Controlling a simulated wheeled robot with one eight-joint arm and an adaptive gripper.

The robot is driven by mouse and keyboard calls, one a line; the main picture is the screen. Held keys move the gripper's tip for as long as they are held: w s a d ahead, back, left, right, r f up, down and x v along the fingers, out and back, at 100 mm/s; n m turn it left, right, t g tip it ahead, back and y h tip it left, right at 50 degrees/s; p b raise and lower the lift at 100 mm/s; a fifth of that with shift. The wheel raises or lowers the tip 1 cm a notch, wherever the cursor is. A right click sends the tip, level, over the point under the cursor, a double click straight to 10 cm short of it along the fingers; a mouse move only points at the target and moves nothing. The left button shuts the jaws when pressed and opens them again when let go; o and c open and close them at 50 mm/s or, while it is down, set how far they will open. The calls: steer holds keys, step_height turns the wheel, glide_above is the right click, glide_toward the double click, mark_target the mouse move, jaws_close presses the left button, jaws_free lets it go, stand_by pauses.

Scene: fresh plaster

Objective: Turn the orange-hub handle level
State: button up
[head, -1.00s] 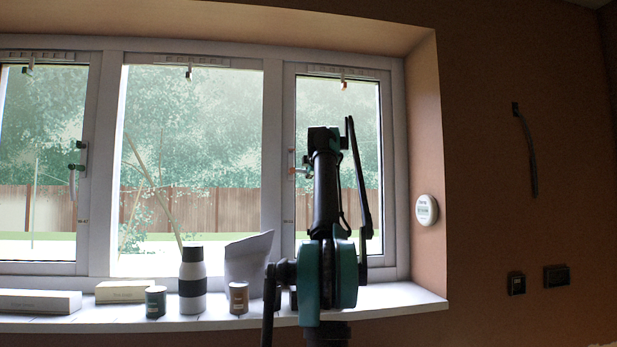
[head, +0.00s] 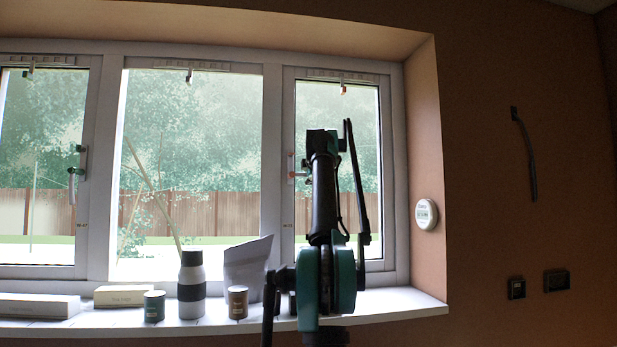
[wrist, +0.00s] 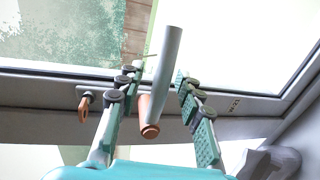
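The orange-hub handle (wrist: 171,65) is in the wrist view, a grey lever rising from an orange hub (wrist: 150,118) beside the window frame. The lever leans slightly right there, across the line of the frame. In the head view the handle's orange part (head: 291,181) is small on the right sash's left edge, partly hidden by my gripper (head: 306,171).
A smaller orange-ended fitting (wrist: 84,108) sits on the frame left of the hub. On the sill (head: 395,301) stand a banded bottle (head: 192,285), a teal tin (head: 154,306), a brown tin (head: 238,302) and a grey bag (head: 248,264). A white round device (head: 427,214) is on the right wall.

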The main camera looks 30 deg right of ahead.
steer(key=v, duration=1.2)
stand_by(0.6)
